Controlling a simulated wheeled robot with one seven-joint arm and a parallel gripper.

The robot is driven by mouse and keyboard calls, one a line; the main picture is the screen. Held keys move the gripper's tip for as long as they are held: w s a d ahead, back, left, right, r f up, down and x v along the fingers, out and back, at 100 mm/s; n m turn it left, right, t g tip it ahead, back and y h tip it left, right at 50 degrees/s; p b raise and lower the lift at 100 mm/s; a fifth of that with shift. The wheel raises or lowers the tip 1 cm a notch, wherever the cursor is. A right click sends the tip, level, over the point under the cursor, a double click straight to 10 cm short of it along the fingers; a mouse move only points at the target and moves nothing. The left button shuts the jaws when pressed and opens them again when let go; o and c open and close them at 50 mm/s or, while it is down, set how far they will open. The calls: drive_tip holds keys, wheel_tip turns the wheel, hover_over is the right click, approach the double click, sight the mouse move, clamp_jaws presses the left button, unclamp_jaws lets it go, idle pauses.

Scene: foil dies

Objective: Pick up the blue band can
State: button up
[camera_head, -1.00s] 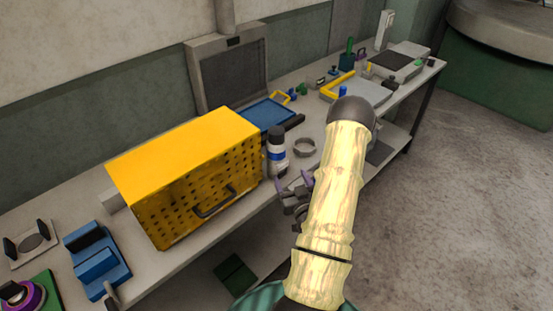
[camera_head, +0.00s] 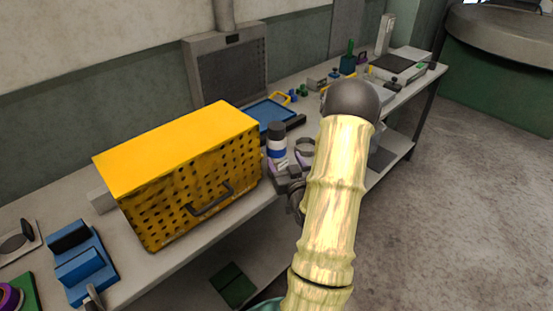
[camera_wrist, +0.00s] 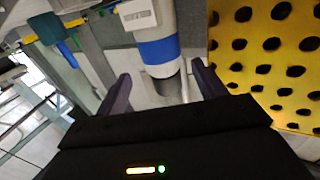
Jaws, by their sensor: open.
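The blue band can (camera_head: 277,146) is white with a blue band and a dark cap. It stands upright on the bench, just right of the yellow perforated box. In the wrist view the can (camera_wrist: 157,30) lies ahead of and between the two purple-grey fingers of my gripper (camera_wrist: 160,92). The fingers are apart and nothing is between their tips that I can see held. In the head view my gripper (camera_head: 290,180) is at the bench's front edge, close in front of the can, and partly hidden by my arm.
The yellow box (camera_head: 185,180) with a handle stands close left of the can. Blue blocks (camera_head: 80,262) lie at the left end. Several small items crowd the bench's far right.

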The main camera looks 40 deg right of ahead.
sight(280, 150)
drive_tip(key=p+x, duration=0.1)
drive_tip(key=x, duration=0.4)
drive_tip(key=shift+w+d, duration=0.1)
drive_tip(key=shift+w, duration=0.2)
drive_tip(key=shift+w+d+r+p, duration=0.15)
drive_tip(key=shift+w+r+p, duration=0.1)
drive_tip(key=shift+w+p, duration=0.15)
drive_tip(key=p+x, duration=0.1)
drive_tip(key=x, duration=0.2)
drive_tip(key=shift+w+r, duration=0.2)
drive_tip(key=shift+w+d+f, duration=0.1)
drive_tip(key=shift+w+d, duration=0.05)
drive_tip(key=shift+w, duration=0.3)
drive_tip(key=shift+c, duration=0.4)
drive_tip(key=c, duration=1.4)
